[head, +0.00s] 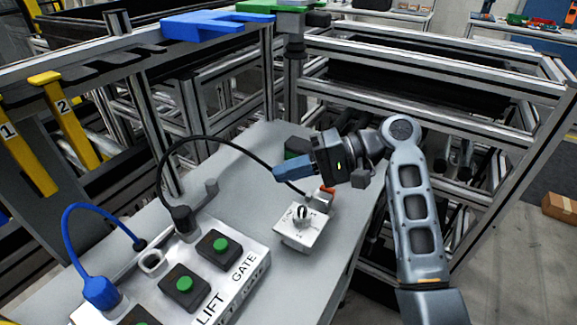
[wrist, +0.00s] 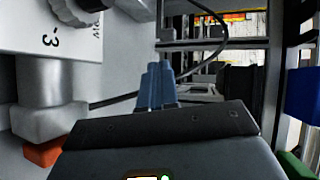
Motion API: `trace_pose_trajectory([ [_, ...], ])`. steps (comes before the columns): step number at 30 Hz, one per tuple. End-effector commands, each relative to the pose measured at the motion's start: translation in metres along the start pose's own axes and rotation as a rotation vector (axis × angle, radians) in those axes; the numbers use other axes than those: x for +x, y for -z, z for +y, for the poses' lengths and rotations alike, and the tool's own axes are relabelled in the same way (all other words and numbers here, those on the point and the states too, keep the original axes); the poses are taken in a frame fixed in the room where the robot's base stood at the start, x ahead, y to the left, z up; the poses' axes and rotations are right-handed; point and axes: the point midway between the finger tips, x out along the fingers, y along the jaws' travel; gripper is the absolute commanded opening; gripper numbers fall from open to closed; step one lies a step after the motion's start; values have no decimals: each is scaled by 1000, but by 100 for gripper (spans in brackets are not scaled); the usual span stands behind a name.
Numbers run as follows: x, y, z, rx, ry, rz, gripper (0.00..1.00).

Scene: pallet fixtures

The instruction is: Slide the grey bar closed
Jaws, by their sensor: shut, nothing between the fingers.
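No part is plainly marked as the grey bar, and I cannot tell which part it is. The gripper is apart from the short grey piece. A white box with a black knob (head: 302,222) sits below and in front of the gripper.
A panel (head: 243,274) with green buttons labelled LIFT and GATE stands front left. A black cable (head: 205,138) arches behind it, and a blue cable (head: 85,208) is at left. An orange piece (head: 328,190) is beside the knob box. Metal frames (head: 420,125) stand behind.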

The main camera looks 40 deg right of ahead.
Motion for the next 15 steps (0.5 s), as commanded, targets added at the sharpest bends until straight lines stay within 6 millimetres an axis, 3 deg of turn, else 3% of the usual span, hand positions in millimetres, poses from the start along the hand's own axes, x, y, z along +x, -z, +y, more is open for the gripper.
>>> trace_pose_trajectory([
  [9, 64, -1, -1, 1, 0, -4, 0],
  [15, 91, -1, -10, 0, 0, -3, 0],
])
